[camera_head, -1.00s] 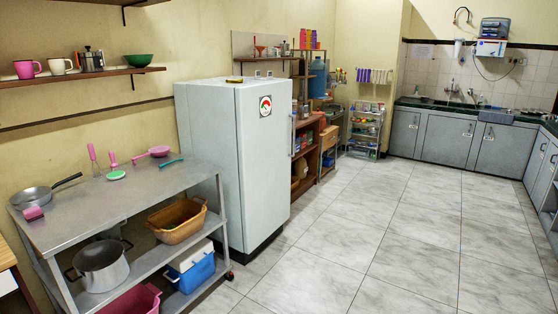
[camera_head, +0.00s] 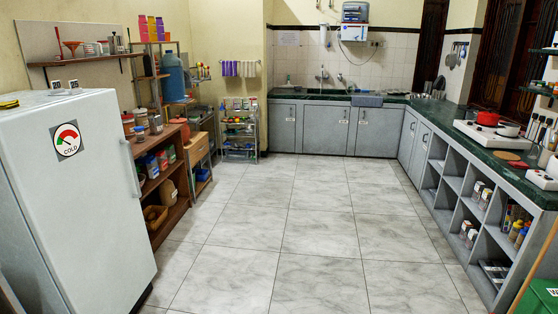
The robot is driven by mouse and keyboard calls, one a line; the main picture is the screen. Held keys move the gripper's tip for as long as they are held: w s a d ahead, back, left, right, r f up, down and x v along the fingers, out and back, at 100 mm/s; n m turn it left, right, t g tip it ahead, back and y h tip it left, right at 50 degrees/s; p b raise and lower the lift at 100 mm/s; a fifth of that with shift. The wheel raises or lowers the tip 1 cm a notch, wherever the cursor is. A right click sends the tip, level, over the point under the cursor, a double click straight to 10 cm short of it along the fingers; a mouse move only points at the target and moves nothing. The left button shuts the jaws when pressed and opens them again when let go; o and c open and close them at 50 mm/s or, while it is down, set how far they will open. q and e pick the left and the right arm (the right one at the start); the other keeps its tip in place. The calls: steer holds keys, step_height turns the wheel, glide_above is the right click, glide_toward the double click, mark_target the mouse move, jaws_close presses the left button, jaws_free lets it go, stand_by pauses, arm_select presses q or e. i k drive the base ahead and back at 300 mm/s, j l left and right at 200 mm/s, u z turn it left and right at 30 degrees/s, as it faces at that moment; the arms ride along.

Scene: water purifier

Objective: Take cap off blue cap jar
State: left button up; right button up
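Neither of my grippers is in view. I cannot single out a blue cap jar with certainty. Small jars and containers (camera_head: 152,166) stand on the wooden rack (camera_head: 172,192) right of the fridge, and some look blue or red. More jars (camera_head: 516,233) stand in the open cubbies under the right counter. All are too small to tell their caps clearly.
A white fridge (camera_head: 85,205) fills the left foreground. The tiled floor (camera_head: 300,225) ahead is clear. A dark green counter (camera_head: 500,160) with a white stove (camera_head: 491,136) runs along the right. A wire rack (camera_head: 239,130) stands at the back.

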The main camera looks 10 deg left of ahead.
mark_target(141, 135)
steer(key=i, duration=1)
steer(key=i+l, duration=0.1)
steer(key=i, duration=0.85)
steer(key=i+j+u, duration=0.25)
steer(key=i+u, duration=0.15)
steer(key=i, duration=0.3)
steer(key=i+u, duration=0.4)
steer(key=i, duration=0.3)
steer(key=i+l+u, duration=0.25)
steer(key=i+u, duration=0.15)
steer(key=i, duration=0.3)
